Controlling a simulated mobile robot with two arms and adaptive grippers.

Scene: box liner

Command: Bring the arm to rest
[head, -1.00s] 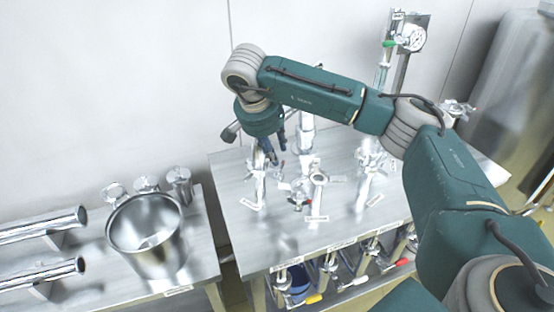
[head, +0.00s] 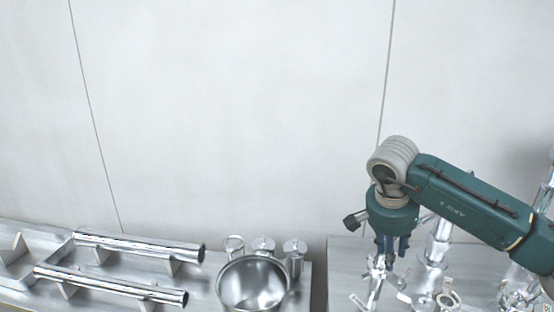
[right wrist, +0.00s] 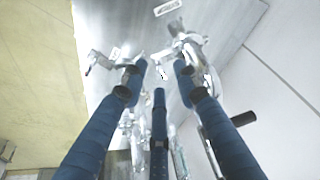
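My right arm comes in from the right in the head view, bent down at the wrist. Its gripper (head: 390,248) points down over the right table, just above a silver valve-like fitting (head: 376,280). In the right wrist view its blue fingers (right wrist: 158,82) are spread apart, with nothing clearly held between them. Shiny metal fittings (right wrist: 190,45) show close beyond the fingertips; I cannot tell whether any finger touches them. My left gripper is in neither view.
The right table (head: 345,258) carries several silver fittings. The left table (head: 208,285) holds a steel bucket (head: 254,285), small lidded steel containers (head: 294,252) behind it, and two steel tubes (head: 140,244) on supports. A bare pale wall (head: 240,110) stands behind. A gap separates the tables.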

